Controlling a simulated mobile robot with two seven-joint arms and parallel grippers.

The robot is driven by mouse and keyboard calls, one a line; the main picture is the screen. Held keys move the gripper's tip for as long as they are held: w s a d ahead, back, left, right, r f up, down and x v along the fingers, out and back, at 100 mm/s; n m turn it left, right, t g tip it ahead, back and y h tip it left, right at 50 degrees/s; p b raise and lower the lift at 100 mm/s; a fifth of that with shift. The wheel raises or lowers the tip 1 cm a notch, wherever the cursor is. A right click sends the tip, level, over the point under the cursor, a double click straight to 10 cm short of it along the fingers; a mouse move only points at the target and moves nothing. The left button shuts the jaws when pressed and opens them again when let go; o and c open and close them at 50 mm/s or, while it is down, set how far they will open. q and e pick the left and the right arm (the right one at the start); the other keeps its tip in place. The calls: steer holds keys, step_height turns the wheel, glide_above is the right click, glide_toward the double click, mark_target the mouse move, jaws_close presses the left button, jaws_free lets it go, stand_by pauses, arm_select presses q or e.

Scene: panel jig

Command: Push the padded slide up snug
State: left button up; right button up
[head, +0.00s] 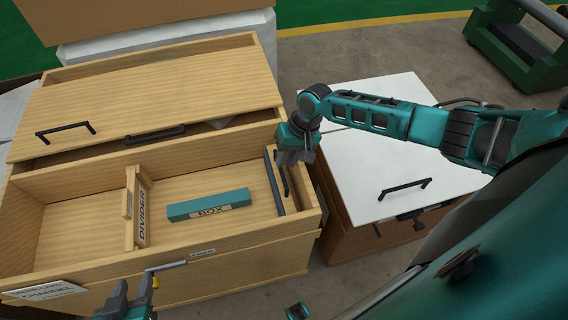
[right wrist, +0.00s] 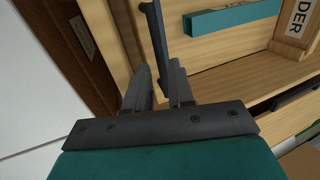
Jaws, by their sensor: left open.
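A dark padded slide (head: 274,182) stands as an upright bar near the right wall of the open wooden compartment, with a dark handle (head: 283,174) beside it. A teal block marked BOX (head: 208,204) lies on the compartment floor to its left, with a clear gap between them. My right gripper (head: 296,156) is at the handle's upper end. In the right wrist view its fingers (right wrist: 160,82) stand on either side of a dark bar (right wrist: 153,35); whether they grip it is unclear. My left gripper (head: 130,303) is open at the bottom edge, in front of the wooden unit.
A wooden partition marked DIVIDER (head: 138,205) stands left of the box. A wooden lid or drawer front with a handle (head: 65,131) lies behind. A white-topped cabinet (head: 375,150) stands to the right, under my right arm.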

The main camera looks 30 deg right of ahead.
mark_target(279, 182)
steer(key=shift+x, duration=1.2)
steer(key=shift+c, duration=0.5)
jaws_close()
